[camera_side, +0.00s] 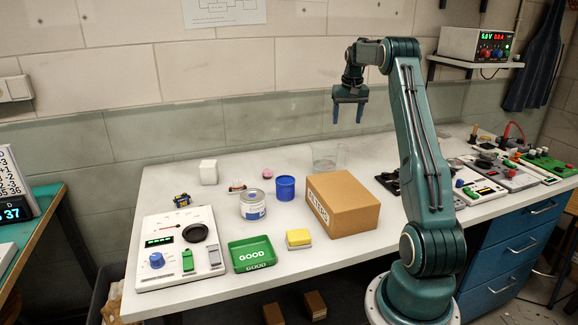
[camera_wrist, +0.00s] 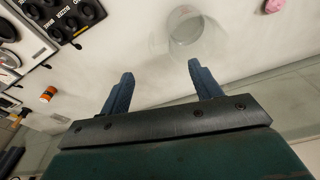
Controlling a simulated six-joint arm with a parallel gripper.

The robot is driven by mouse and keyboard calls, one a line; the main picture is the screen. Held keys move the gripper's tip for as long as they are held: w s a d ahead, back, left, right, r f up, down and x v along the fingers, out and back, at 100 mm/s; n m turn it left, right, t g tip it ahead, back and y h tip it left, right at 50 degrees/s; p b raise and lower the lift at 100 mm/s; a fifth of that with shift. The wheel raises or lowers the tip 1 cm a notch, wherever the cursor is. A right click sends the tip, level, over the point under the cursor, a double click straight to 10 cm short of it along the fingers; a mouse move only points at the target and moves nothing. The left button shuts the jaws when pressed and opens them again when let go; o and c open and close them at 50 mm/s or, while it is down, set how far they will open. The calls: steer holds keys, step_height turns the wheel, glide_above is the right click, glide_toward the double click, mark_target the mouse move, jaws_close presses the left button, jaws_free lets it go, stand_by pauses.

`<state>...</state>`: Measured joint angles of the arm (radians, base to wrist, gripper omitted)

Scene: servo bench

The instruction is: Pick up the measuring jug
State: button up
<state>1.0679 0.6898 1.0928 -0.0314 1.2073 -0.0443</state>
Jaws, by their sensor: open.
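The measuring jug (camera_side: 325,157) is a clear see-through vessel standing towards the back of the white bench, behind the cardboard box in the side view. In the wrist view the jug (camera_wrist: 185,30) shows from above as a faint round outline, beyond my fingertips. My gripper (camera_side: 347,114) is open and empty, pointing down, above and a little right of the jug in the side view. Its two blue fingers (camera_wrist: 160,75) are spread apart in the wrist view. The jug is outside them, and its handle cannot be made out.
A cardboard box (camera_side: 345,205) stands in front of the jug. Dark instruments (camera_wrist: 70,20) lie on the other side.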

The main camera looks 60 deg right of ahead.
mark_target(344, 145)
steer(key=shift+w+d+f, duration=0.1)
steer(key=shift+d+f, duration=0.15)
steer(key=shift+f, duration=1.2)
steer(key=shift+w+d+f, duration=0.1)
steer(key=shift+d+f, duration=0.15)
steer(key=shift+f, duration=1.25)
steer(key=shift+d+f, duration=0.25)
steer(key=shift+f, duration=1.2)
steer(key=shift+f, duration=0.1)
steer(key=shift+w+d+f, duration=0.1)
steer(key=shift+d+f, duration=0.05)
steer(key=shift+f, duration=0.65)
steer(key=shift+w+d+f, duration=0.1)
steer(key=shift+f, duration=0.75)
steer(key=shift+w+d+f, duration=0.1)
steer(key=shift+d+f, duration=0.05)
steer(key=shift+f, duration=0.65)
steer(key=c, duration=1.3)
steer(key=shift+r, duration=0.3)
steer(key=shift+c, duration=0.2)
